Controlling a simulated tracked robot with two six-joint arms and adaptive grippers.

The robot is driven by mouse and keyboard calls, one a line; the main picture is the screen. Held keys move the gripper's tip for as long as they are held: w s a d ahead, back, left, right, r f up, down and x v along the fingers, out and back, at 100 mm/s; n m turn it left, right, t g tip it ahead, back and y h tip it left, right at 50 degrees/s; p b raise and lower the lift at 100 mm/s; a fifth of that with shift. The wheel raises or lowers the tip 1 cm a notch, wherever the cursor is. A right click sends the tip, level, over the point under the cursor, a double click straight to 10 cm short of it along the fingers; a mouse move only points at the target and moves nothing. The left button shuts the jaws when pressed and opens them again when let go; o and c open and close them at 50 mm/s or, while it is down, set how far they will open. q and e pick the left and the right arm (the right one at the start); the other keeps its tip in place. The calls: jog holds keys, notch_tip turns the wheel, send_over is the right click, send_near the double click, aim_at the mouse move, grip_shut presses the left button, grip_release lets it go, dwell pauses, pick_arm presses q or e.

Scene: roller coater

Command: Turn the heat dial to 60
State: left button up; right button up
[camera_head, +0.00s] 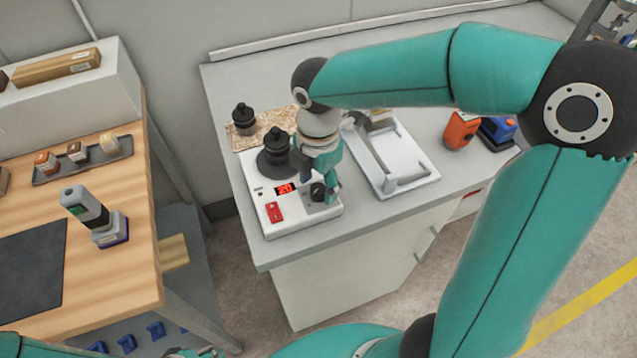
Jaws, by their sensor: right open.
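The white heating unit (313,226) stands on the grey bench. Its red display (285,188) reads 20, and a red switch (274,212) sits below it. The black heat dial (318,191) is at the unit's front right, partly covered by my right gripper (320,182). My right gripper points down at the dial with its jaws open. One finger shows close to the dial's right side; I cannot tell whether it touches. A black knobbed piece (277,150) stands on the unit's round dark plate. My left gripper cannot be made out.
A second black knobbed piece (244,118) stands on a speckled board (268,122) behind the unit. A white framed coater (388,160) stands close to the right. Orange (461,130) and blue (500,127) items lie farther right. A wooden table (125,195) is at left.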

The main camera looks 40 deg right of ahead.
jog(key=shift+f, duration=0.45)
grip_shut()
